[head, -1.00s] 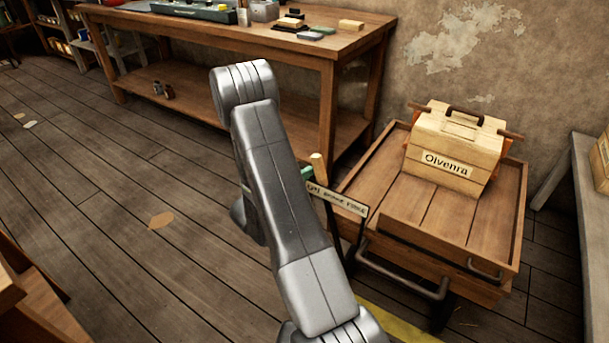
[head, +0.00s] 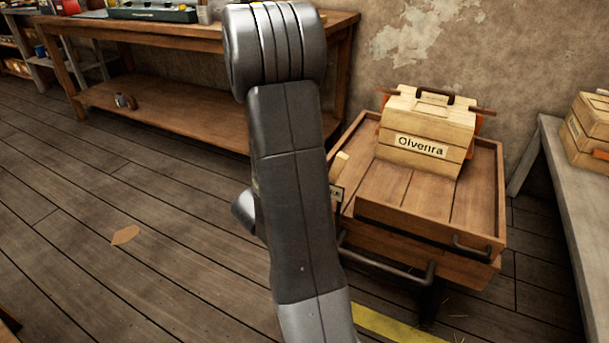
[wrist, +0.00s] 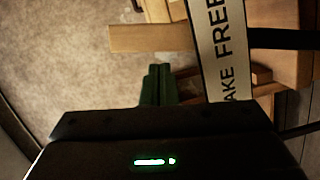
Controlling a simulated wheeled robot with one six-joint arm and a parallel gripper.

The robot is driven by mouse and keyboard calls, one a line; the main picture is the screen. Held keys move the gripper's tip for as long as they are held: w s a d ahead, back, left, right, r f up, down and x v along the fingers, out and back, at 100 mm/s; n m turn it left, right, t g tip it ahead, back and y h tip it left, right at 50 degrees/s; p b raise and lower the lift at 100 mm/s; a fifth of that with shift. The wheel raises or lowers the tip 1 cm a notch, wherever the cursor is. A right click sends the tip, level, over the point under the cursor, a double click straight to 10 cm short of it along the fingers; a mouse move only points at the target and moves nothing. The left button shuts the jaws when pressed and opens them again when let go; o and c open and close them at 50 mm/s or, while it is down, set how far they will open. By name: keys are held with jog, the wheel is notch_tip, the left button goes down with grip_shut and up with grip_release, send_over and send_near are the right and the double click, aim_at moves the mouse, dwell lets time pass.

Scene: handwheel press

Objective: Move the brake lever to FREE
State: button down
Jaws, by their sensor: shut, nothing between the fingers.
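The brake lever has a pale wooden handle (wrist: 150,38) and a dark shaft (wrist: 285,39) in the wrist view. A label plate (wrist: 226,55) crosses between them, with "AKE FREE" readable. From this angle the handle lines up with the word FREE; its true setting is unclear. My gripper (wrist: 158,70) has its green fingers together and empty, just below the handle in the picture, apart from it.
A wooden cart (head: 470,205) carries an "Olvenra" box (head: 428,132), with a dark bar handle (head: 390,266) in front. A workbench (head: 190,118) stands behind. A grey bench (head: 565,175) with a box is at right. The plank floor at left is mostly clear.

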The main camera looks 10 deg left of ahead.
jog(key=shift+s+d+f+b, duration=0.1)
jog(key=shift+s+d+b, duration=0.05)
jog(key=shift+d+b, duration=0.2)
jog(key=shift+s+d+f+b, duration=0.15)
jog(key=shift+d+b, duration=0.1)
jog(key=shift+d, duration=0.2)
jog(key=shift+s+d, duration=0.1)
jog(key=shift+d, duration=0.05)
jog(key=s+a+r+p, duration=0.1)
jog(key=s+a+r, duration=0.1)
jog(key=s+a, duration=0.4)
jog(key=shift+s+a, duration=0.3)
jog(key=shift+a, duration=1.7)
